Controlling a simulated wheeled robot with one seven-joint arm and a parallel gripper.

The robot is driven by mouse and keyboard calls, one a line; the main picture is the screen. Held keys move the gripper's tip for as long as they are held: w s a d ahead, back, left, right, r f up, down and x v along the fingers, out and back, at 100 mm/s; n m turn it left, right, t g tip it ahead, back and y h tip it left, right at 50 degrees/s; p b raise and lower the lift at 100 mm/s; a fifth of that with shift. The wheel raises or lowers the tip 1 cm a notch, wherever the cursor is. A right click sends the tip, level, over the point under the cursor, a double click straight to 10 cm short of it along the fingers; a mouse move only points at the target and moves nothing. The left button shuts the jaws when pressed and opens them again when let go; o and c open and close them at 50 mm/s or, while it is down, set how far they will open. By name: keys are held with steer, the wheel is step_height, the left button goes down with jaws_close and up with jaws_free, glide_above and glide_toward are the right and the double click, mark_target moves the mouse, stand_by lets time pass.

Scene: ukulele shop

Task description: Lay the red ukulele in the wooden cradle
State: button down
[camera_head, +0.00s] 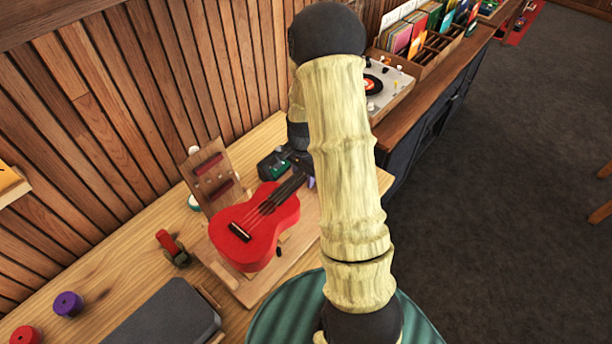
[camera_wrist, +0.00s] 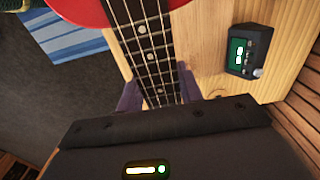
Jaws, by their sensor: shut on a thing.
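The red ukulele (camera_head: 262,232) is over the wooden cradle's base, body toward the lower left and neck toward the upper right. The wooden cradle (camera_head: 200,192) has a leaning back board with dark red pads and a flat base (camera_head: 248,292), partly covered by the ukulele. I cannot tell whether the body touches the base. My gripper (camera_wrist: 160,92) is shut on the ukulele's neck, one finger on each side of the fretboard. In the wrist view, the red body (camera_wrist: 82,10) is cut off at the top edge. In the head view, my arm partly hides the gripper.
A small device with a green screen (camera_wrist: 247,50) sits close beside the neck. A red and green tool (camera_head: 172,248), a purple roll (camera_head: 68,304), a red roll (camera_head: 25,335) and a dark case (camera_head: 165,318) lie on the bench. A turntable (camera_head: 394,88) stands beyond my arm.

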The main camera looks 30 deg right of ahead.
steer(key=w+f+b, duration=0.1)
steer(key=f, duration=0.1)
steer(key=w+a+f+b, duration=0.1)
steer(key=w+f, duration=0.1)
steer(key=shift+w+a, duration=0.1)
steer(key=shift+a, duration=0.05)
stand_by(0.4)
stand_by(0.4)
stand_by(0.5)
steer(key=shift+f+b, duration=2.15)
steer(key=shift+f, duration=0.8)
steer(key=shift+f+b, duration=1.5)
steer(key=shift+f, duration=0.75)
steer(key=c, duration=0.8)
jaws_free()
steer(key=shift+c, duration=0.2)
